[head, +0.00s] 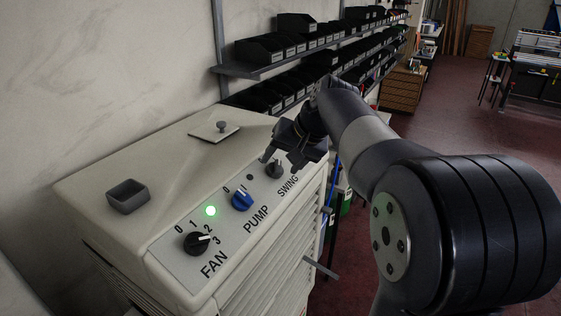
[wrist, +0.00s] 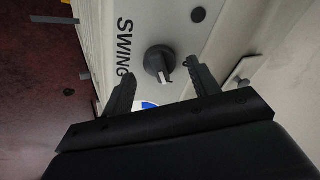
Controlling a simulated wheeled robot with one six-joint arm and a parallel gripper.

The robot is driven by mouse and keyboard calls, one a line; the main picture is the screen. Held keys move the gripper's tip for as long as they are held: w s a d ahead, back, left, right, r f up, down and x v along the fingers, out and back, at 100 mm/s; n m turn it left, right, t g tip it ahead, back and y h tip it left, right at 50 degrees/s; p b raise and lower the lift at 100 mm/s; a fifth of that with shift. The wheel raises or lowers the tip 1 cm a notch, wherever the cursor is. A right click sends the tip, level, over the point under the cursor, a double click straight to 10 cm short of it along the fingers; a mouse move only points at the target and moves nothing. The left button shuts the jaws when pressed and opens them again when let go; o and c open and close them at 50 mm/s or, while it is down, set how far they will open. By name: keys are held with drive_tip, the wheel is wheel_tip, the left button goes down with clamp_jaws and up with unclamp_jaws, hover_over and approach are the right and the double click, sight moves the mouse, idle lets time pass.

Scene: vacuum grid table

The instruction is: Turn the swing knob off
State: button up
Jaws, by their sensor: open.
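The swing knob (head: 274,169) is a dark grey dial at the far end of the control panel (head: 175,262), beside the word SWING. In the wrist view the swing knob (wrist: 159,62) has a pale pointer mark and sits ahead of my fingertips, between their lines. My gripper (head: 282,162) is open and hovers close over the knob in the head view. In the wrist view the two fingers of my gripper (wrist: 162,82) are spread, and nothing is held between them. Whether a finger touches the knob cannot be told.
The blue pump knob (head: 242,201) and black fan knob (head: 197,243) sit nearer on the panel. A green light (head: 210,211) glows. A small grey tray (head: 128,196) and a plate with a knob (head: 214,131) lie on top. Shelves of black bins (head: 285,45) stand behind.

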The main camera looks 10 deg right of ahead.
drive_tip(key=shift+x, duration=0.8)
drive_tip(key=shift+c, duration=0.4)
drive_tip(key=c, duration=0.9)
